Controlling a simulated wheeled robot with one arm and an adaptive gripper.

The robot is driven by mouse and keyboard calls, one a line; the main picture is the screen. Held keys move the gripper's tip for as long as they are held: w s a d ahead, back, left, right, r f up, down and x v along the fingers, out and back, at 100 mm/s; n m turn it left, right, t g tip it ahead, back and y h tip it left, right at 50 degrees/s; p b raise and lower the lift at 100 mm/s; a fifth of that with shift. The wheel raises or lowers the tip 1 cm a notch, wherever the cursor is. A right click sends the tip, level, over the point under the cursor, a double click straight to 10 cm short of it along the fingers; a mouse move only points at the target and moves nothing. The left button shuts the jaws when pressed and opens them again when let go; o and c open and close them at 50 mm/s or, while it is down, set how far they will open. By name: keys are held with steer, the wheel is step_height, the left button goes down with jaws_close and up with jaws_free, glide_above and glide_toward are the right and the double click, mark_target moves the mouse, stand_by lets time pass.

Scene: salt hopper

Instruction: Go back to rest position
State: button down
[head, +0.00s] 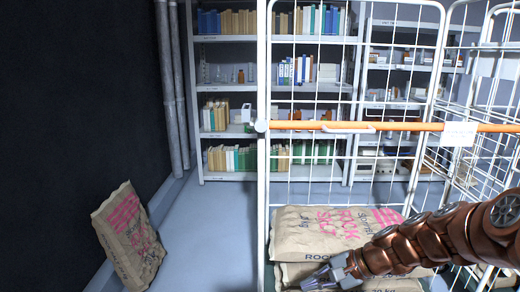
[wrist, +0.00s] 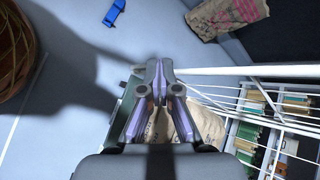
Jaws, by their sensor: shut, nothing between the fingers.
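My gripper (head: 322,279) is at the lower right of the head view, at the end of my copper-coloured arm. It is low in front of the stacked rock salt sacks (head: 320,228) in the white wire cage trolley (head: 263,190). In the wrist view my gripper (wrist: 159,66) points away from me, its fingers together and empty. A cage post (wrist: 240,70) passes just beyond and right of the fingertips. Part of a sack shows beneath the gripper.
Another salt sack (head: 130,235) leans on the dark wall at left; it also shows in the wrist view (wrist: 226,14). An orange bar (head: 395,127) crosses the cage. Shelves (head: 225,90) stand behind. The wrist view shows a basket (wrist: 14,50) and a blue object (wrist: 114,13) on open floor.

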steer(key=s+a+r+n+g+h+p, duration=0.1)
steer(key=s+r+n+g+h+p, duration=0.15)
steer(key=s+r+p, duration=0.4)
steer(key=s+a+r+n+g+h+p, duration=0.15)
steer(key=s+r+n, duration=0.25)
steer(key=s, duration=0.5)
steer(key=s+d+r+n+h+p, duration=0.2)
steer(key=s+d+r+p, duration=0.1)
steer(key=s, duration=0.3)
steer(key=s+d+r+n+h+p, duration=0.2)
steer(key=s+d+r+h+p, duration=0.1)
steer(key=s, duration=0.4)
steer(key=shift+s+d+r+p, duration=0.3)
steer(key=shift+d+r+p, duration=0.3)
steer(key=shift+d, duration=0.6)
